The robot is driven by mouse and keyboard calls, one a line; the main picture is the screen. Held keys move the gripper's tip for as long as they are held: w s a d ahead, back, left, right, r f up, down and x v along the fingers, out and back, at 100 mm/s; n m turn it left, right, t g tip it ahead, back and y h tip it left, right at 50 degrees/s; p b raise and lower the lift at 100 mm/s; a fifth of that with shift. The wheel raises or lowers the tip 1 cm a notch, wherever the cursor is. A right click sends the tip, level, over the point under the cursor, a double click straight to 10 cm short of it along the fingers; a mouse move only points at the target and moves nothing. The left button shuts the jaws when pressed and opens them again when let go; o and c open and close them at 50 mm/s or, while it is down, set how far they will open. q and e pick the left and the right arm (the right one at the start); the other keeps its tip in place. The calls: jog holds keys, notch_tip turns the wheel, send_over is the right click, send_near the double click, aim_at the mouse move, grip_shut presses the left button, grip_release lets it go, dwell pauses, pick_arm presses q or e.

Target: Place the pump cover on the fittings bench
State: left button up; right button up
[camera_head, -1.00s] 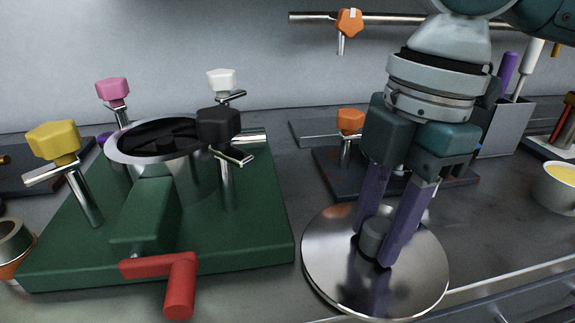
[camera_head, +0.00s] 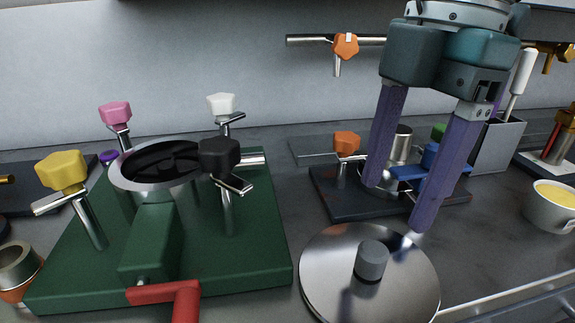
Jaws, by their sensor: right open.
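The pump cover (camera_head: 330,276) is a round shiny metal disc with a grey knob (camera_head: 371,260) in its middle. It lies flat on the dark grey bench top (camera_head: 480,240), near the front edge, right of the green pump base. My right gripper (camera_head: 396,208) is open and empty, above and behind the cover, its purple fingers spread wide and apart from the knob. The pump (camera_head: 205,262) has an open round housing (camera_head: 120,178) with a dark interior. My left gripper is not in view.
Yellow (camera_head: 62,171), pink (camera_head: 115,113), white (camera_head: 221,104) and black (camera_head: 219,155) knobs stand around the housing. A dark tray (camera_head: 345,208) with fittings sits behind the cover. A bowl (camera_head: 550,212) of yellow stuff and a grey tool holder (camera_head: 497,147) are at right.

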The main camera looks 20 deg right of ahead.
jog(key=shift+d+r, duration=0.2)
jog(key=shift+r, duration=1.65)
